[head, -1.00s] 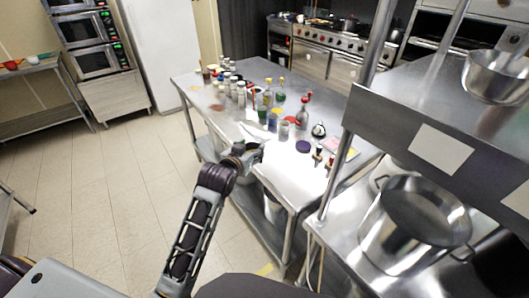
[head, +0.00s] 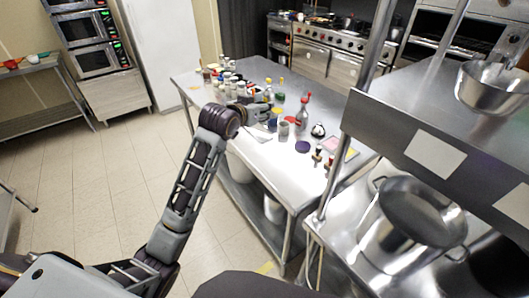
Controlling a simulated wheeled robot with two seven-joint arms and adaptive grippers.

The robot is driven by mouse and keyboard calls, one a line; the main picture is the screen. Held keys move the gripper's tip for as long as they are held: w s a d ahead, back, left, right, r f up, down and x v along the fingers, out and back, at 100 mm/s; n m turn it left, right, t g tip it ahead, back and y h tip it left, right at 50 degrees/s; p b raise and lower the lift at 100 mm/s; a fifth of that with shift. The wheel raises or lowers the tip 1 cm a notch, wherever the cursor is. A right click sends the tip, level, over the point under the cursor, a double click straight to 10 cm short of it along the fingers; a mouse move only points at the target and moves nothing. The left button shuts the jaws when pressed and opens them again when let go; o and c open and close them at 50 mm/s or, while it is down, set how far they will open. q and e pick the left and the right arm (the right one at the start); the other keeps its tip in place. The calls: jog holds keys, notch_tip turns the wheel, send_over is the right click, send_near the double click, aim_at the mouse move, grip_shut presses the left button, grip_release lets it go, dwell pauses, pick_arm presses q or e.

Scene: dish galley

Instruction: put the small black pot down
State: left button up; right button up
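My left gripper (head: 262,112) is over the near left part of the steel table (head: 265,165), among the bottles and jars. Its fingers point away to the right and are small in the view. I cannot tell whether they are open or shut, and no pot shows in them. A dark pot (head: 348,22) sits on the stove at the back; I cannot tell whether it is the small black pot. My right gripper is out of view.
Several bottles and jars crowd the table, with a red-capped bottle (head: 303,112) right of my gripper and a dark round disc (head: 302,147) nearer. A large steel pot (head: 412,225) stands on the right counter, below a shelf (head: 400,118). The table's near end is mostly clear.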

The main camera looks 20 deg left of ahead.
pick_arm(q)
jog(key=shift+m, duration=0.3)
jog(key=w+r, duration=0.2)
jog(key=w, duration=0.1)
jog(key=shift+w+a+r+p, duration=0.15)
jog(key=shift+w+p, duration=0.1)
jog(key=shift+p, duration=0.05)
notch_tip(320, 180, down, 13)
jog(key=w+h, duration=0.1)
jog(key=w, duration=0.1)
jog(key=shift+w+f+m, duration=0.2)
jog(key=shift+w+m, duration=0.15)
jog(key=shift+m, duration=0.05)
jog(key=shift+a+f, duration=0.1)
jog(key=shift+f, duration=3.05)
jog(key=shift+f, duration=1.85)
jog(key=shift+f, duration=0.15)
